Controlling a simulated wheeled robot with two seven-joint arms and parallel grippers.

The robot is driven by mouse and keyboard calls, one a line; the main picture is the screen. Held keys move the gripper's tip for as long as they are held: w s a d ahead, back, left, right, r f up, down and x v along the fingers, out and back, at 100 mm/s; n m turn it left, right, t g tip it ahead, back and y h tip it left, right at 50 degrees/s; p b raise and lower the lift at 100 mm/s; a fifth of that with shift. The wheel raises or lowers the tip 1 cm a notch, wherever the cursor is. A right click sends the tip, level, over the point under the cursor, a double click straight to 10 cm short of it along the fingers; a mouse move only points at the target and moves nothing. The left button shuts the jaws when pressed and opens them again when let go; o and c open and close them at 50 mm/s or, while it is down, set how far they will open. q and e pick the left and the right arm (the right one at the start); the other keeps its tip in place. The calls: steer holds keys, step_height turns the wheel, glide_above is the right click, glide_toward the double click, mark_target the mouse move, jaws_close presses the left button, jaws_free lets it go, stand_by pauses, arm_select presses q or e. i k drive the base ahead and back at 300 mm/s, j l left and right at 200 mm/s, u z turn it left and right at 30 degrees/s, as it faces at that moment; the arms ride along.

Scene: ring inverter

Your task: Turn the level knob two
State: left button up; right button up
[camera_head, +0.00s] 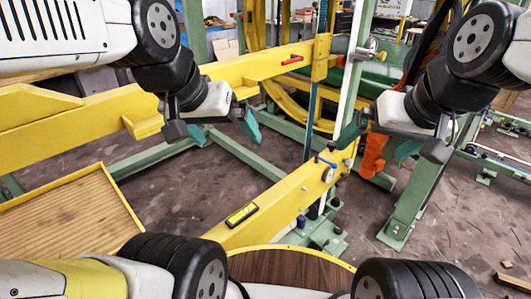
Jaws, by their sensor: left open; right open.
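A yellow beam (285,200) slopes across the middle and carries a small spirit level (241,214). Near the beam's upper end are a round grey knob (328,174) and a blue handle (325,161). A small dark blue knob (301,221) sits lower on its right side. I cannot tell which is level knob two. My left gripper (223,132) is open, its teal fingers apart and empty, left of the beam's upper end. My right gripper (380,145) is open, to the right of the grey knob. An orange part (373,155) shows between its fingers; contact is unclear.
A yellow horizontal beam (60,125) with a red handle (292,60) runs behind my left gripper. A pale green post (352,70) stands between the grippers and bears another round knob (372,44). A wooden tray (75,220) lies left. Green frame legs (400,225) stand right.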

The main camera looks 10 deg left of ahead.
mark_target(331, 145)
steer(key=i+l, duration=0.3)
steer(key=i+l+z, duration=0.15)
steer(key=i, duration=0.35)
steer(key=l, duration=0.1)
